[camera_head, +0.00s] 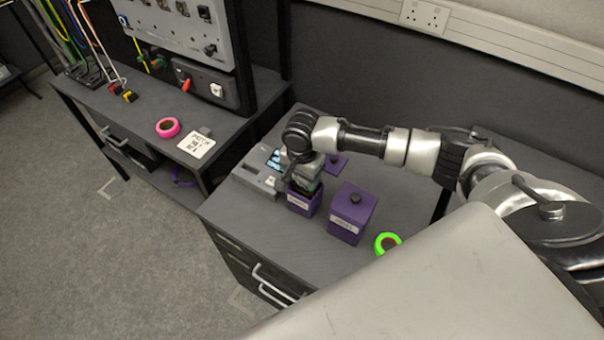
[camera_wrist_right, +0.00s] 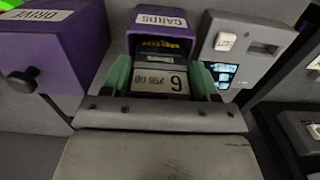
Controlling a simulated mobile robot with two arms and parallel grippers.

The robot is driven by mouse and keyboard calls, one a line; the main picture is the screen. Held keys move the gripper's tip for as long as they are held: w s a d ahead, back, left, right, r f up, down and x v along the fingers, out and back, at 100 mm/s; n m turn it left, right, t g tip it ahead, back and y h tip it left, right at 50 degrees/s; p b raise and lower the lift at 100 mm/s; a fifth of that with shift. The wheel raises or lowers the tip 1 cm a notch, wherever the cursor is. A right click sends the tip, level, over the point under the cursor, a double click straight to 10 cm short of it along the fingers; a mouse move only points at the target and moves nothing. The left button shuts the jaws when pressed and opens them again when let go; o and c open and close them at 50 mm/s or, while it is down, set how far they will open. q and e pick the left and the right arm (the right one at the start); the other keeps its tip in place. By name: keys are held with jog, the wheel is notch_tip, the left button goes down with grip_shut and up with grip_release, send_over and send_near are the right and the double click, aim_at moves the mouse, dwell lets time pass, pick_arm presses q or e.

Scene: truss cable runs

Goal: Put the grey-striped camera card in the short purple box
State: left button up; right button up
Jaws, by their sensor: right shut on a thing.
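The short purple box (camera_head: 301,204), labelled CARDS, stands open on the right desk. It also shows in the right wrist view (camera_wrist_right: 160,20), with a dark, yellow-marked item (camera_wrist_right: 162,44) at its mouth. My right gripper (camera_head: 304,176) is directly over this box, pointing down. In the right wrist view its green fingers (camera_wrist_right: 160,78) are shut on a small dark card (camera_wrist_right: 160,83) with a pale printed label and a grey band. The card is at the box mouth; how deep it sits I cannot tell. My left gripper is not in view.
A taller purple box (camera_head: 352,211) labelled DRIVE, with a black knob, stands close beside. A grey device (camera_head: 258,176) with a lit screen is on the other side. A purple lid (camera_head: 335,165) lies behind. Green tape (camera_head: 387,243) lies right. The desk front is clear.

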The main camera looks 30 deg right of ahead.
jog(key=shift+f, duration=0.6)
jog(key=shift+f, duration=0.25)
jog(key=shift+f, duration=0.5)
jog(key=shift+f, duration=0.1)
dwell(0.4)
jog(key=o, duration=1)
jog(key=shift+c, duration=1.2)
